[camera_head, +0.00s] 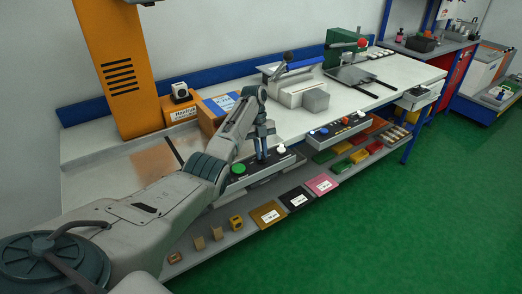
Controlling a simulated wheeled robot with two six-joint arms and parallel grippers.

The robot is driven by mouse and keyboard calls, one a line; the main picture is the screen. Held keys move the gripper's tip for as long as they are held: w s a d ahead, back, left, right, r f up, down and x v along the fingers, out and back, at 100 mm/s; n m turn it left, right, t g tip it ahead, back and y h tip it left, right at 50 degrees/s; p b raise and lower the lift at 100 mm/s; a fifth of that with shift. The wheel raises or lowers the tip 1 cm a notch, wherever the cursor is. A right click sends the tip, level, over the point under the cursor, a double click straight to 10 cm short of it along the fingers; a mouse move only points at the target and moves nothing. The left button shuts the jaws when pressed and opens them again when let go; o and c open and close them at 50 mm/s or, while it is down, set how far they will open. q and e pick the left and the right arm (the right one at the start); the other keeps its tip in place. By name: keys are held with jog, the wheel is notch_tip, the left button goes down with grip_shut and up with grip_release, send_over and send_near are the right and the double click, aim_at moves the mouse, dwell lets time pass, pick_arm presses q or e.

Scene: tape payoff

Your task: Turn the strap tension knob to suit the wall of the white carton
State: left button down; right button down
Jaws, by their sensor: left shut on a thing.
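No carton can be clearly picked out as the white one; a pale grey block (316,100) stands on the bench farther right. My right gripper is not in view.
An orange column (118,70) and an orange-and-blue box (217,108) stand behind my arm. A second panel (338,128) with coloured buttons is farther right. The lower shelf holds several coloured cards (268,215) and small blocks. The green floor (380,230) is clear.

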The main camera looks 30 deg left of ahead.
pick_arm(q)
jog(key=shift+m, duration=0.7)
jog(key=shift+y, duration=0.3)
jog(key=c, duration=1.5)
grip_release()
